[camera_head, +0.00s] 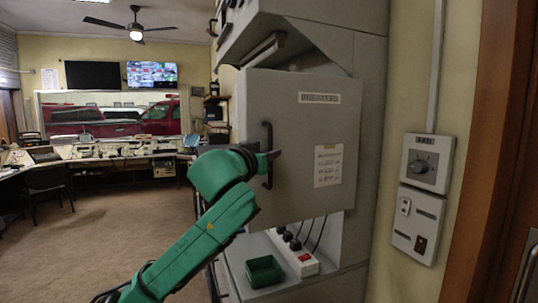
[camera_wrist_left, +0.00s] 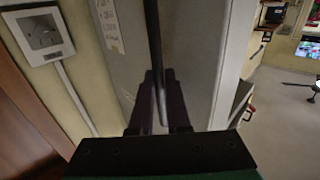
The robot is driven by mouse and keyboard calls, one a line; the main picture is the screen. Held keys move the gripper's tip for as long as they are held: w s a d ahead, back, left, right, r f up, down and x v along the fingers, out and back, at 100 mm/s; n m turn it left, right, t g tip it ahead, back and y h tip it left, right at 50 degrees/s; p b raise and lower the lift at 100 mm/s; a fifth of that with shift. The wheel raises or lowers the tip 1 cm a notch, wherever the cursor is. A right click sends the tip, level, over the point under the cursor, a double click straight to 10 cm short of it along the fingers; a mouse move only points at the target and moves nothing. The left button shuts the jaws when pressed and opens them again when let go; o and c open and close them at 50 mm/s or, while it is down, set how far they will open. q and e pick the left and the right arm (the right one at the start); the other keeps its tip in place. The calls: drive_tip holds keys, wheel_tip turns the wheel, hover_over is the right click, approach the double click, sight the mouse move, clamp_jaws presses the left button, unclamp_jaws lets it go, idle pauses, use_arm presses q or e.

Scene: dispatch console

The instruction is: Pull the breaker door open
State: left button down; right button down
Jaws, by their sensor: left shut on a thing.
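The breaker door (camera_head: 300,120) is a grey panel with a "BREAKERS" label and a paper chart, in the head view's middle. A black vertical bar handle (camera_head: 267,178) is near that left edge. My left gripper (camera_head: 271,156) is shut on the handle, reaching in from the left. In the left wrist view the handle (camera_wrist_left: 152,40) runs down between the dark fingers (camera_wrist_left: 160,100). The inside behind the door is hidden. My right gripper is not in view.
Below the door, a green tray (camera_head: 263,286) and a white power strip (camera_head: 299,259) with plugs sit on the cabinet ledge. Carpeted floor (camera_head: 120,220) is open at left, before the desks.

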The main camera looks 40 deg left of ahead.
use_arm(q)
drive_tip(key=shift+a+r, duration=0.1)
drive_tip(key=shift+r, duration=0.05)
drive_tip(key=c, duration=1)
unclamp_jaws()
drive_tip(key=shift+o, duration=0.6)
drive_tip(key=shift+w+d, duration=0.15)
drive_tip(key=shift+d, duration=0.05)
drive_tip(key=b+v, duration=0.6)
drive_tip(key=v, duration=0.8)
drive_tip(key=shift+s, duration=0.3)
drive_tip(key=shift+d, duration=0.1)
